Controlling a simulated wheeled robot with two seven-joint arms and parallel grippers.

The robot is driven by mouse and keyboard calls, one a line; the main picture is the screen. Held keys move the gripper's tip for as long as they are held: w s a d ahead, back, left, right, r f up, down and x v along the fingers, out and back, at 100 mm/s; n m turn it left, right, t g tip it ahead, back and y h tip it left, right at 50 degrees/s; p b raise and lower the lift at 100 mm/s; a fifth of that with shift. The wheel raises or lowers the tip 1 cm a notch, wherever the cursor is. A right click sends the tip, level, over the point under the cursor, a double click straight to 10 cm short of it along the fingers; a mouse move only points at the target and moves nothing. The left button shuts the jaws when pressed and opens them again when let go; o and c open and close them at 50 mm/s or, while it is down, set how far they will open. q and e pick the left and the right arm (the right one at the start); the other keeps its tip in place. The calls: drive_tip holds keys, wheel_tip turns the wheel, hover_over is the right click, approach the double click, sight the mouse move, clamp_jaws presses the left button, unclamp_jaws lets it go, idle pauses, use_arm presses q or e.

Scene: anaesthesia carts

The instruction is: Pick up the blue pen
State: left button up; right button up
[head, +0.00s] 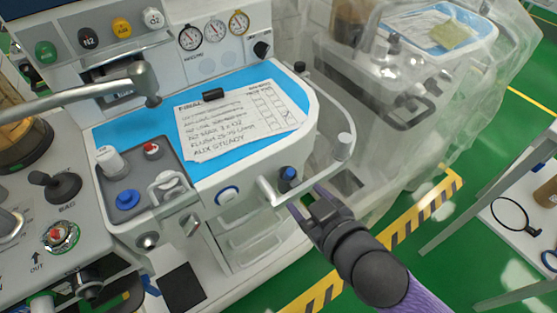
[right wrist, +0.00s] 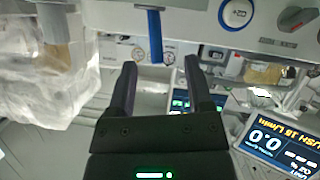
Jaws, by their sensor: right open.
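The blue pen (head: 288,174) shows in the head view as a blue top with a dark end, upright at the front rail of the cart. In the right wrist view the pen (right wrist: 155,36) is a long blue stick whose end lies between the lines of my fingers. My right gripper (head: 306,200) is open and empty, just below and right of the pen's top in the head view. It also shows in the right wrist view (right wrist: 161,66), with one finger to each side of the pen's line. I cannot tell whether they touch. My left gripper is not in view.
The white anaesthesia cart (head: 235,180) has a blue worktop (head: 125,130) with a handwritten checklist (head: 235,120) and a dark clip. A white handle rail (head: 340,145) curves beside the pen. A plastic-covered cart (head: 400,75) stands behind right. Green floor lies at the lower right.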

sight(287, 181)
drive_tip(key=b+x, duration=0.1)
drive_tip(key=x, duration=0.2)
drive_tip(key=b+x, duration=0.2)
drive_tip(key=x, duration=0.1)
drive_tip(key=b+x, duration=0.1)
drive_tip(key=x, duration=0.2)
drive_tip(key=shift+w+d, duration=0.15)
drive_tip(key=shift+d, duration=0.2)
drive_tip(key=shift+w+a, duration=0.1)
drive_tip(key=shift+w, duration=0.05)
drive_tip(key=shift+r, duration=0.1)
clamp_jaws()
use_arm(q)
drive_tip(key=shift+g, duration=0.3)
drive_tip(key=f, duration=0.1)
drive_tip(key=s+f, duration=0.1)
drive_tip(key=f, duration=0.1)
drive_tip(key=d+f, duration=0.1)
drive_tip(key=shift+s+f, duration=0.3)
